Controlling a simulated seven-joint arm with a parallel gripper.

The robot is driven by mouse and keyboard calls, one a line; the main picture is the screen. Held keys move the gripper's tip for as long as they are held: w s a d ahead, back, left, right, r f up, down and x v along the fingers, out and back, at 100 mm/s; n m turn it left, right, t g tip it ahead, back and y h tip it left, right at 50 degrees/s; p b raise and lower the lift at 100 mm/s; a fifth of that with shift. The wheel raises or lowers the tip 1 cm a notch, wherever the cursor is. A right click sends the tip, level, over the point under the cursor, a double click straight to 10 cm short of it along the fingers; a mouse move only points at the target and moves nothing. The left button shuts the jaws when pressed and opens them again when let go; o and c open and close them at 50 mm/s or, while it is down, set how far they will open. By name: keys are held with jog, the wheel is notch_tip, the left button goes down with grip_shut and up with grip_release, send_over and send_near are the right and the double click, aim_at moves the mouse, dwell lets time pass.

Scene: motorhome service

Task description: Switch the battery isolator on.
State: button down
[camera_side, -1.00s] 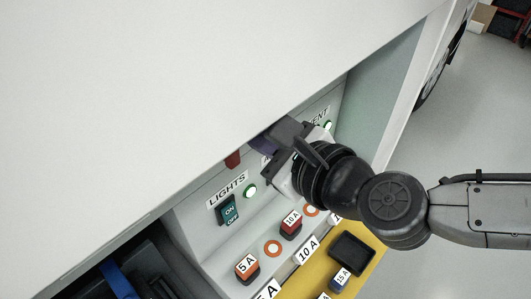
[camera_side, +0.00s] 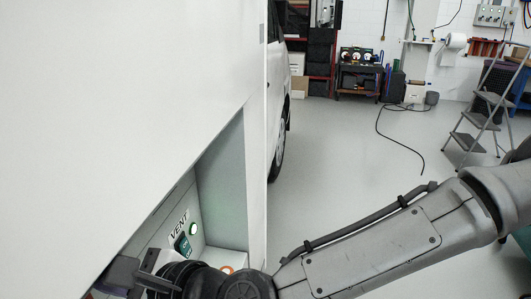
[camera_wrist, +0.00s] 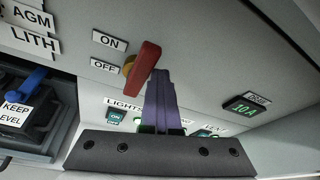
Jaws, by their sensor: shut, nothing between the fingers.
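The battery isolator is a red lever (camera_wrist: 142,70) on a brass hub in the grey panel, seen in the wrist view. It stands tilted, with its upper end leaning right. An ON label (camera_wrist: 110,41) and an OFF label (camera_wrist: 105,66) sit left of it. My gripper (camera_wrist: 158,78) is shut and empty, its purple fingers just right of the lever; I cannot tell whether they touch it. In the side view my gripper (camera_side: 126,274) is at the lower left, partly cut off by the frame, and the isolator is not visible.
The LIGHTS switch (camera_wrist: 115,117) lies below the isolator. A blue lever (camera_wrist: 25,85) is at left. The white van body overhangs the recess.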

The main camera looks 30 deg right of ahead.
notch_tip(320, 180, down, 10)
jog(key=w+d+m+g+y, duration=0.1)
jog(key=w+d+m, duration=0.1)
jog(key=m, duration=0.1)
jog(key=w+d+v, duration=0.1)
jog(key=v, duration=0.9)
jog(key=w+d+r+m+t+h, duration=0.2)
jog(key=w+d+r+m+t, duration=0.1)
jog(key=w+d+r, duration=0.55)
jog(key=d+r+n+h, duration=0.2)
jog(key=d+r, duration=0.4)
jog(key=d, duration=0.9)
jog(key=shift+s+r+n+t, duration=0.25)
jog(key=shift+r+n+t, duration=0.1)
jog(key=shift+n, duration=0.55)
jog(key=shift+a, duration=0.1)
